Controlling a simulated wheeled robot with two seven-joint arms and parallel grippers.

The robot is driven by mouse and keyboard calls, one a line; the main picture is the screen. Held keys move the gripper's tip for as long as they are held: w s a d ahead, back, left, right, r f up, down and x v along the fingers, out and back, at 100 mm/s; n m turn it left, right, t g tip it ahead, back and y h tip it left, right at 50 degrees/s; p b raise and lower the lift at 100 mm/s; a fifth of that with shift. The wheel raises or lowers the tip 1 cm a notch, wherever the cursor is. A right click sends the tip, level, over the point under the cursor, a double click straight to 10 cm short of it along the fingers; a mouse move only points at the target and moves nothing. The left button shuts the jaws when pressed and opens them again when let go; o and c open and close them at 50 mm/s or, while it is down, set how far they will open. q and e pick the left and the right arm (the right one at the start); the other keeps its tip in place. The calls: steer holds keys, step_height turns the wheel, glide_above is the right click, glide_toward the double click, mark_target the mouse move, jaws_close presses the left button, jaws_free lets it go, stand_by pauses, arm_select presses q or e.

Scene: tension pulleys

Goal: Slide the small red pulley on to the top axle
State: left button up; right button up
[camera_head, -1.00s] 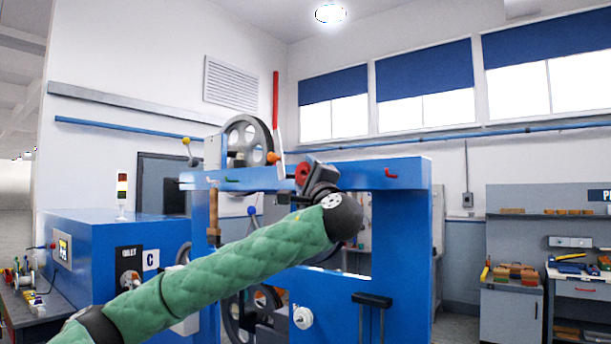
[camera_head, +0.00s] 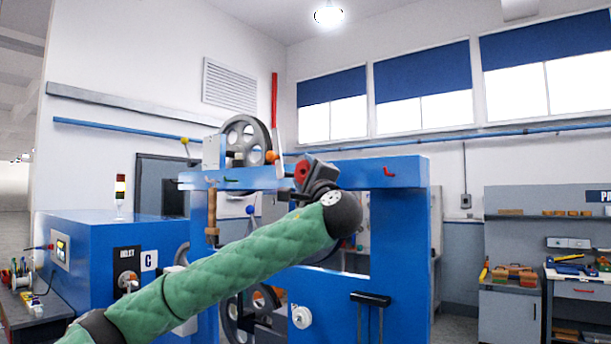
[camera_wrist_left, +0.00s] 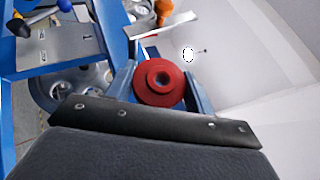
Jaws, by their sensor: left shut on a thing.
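The small red pulley (camera_head: 302,172) is held by my left gripper (camera_head: 307,170) in front of the blue frame's top beam (camera_head: 400,172). In the left wrist view the pulley (camera_wrist_left: 158,82) faces the camera, round with a raised hub and a dark centre hole. The two fingers of my left gripper (camera_wrist_left: 160,90) are shut on its sides. I cannot make out the top axle; the gripper and arm cover part of the beam. My right gripper is not in view.
A large grey spoked wheel (camera_head: 246,138) stands above the beam at its left. An orange knob (camera_head: 272,156) is near the pulley. A white round part (camera_head: 301,317) sits lower on the frame. A wooden handle (camera_head: 212,215) hangs at the left post.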

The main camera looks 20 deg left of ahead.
arm_select(q)
steer(key=shift+b, duration=0.95)
stand_by(0.6)
steer(key=shift+w, duration=0.25)
stand_by(0.4)
steer(key=shift+w+d, duration=0.2)
steer(key=shift+w, duration=0.15)
steer(key=shift+w+d+b, duration=0.1)
steer(key=shift+w+b, duration=0.2)
steer(key=shift+w+d, duration=0.15)
steer(key=shift+w, duration=0.2)
steer(key=shift+w+d, duration=0.1)
steer(key=shift+w, duration=0.1)
steer(key=shift+b, duration=0.5)
steer(key=shift+w, duration=0.1)
stand_by(0.4)
steer(key=shift+w+d, duration=0.2)
steer(key=shift+w, duration=0.25)
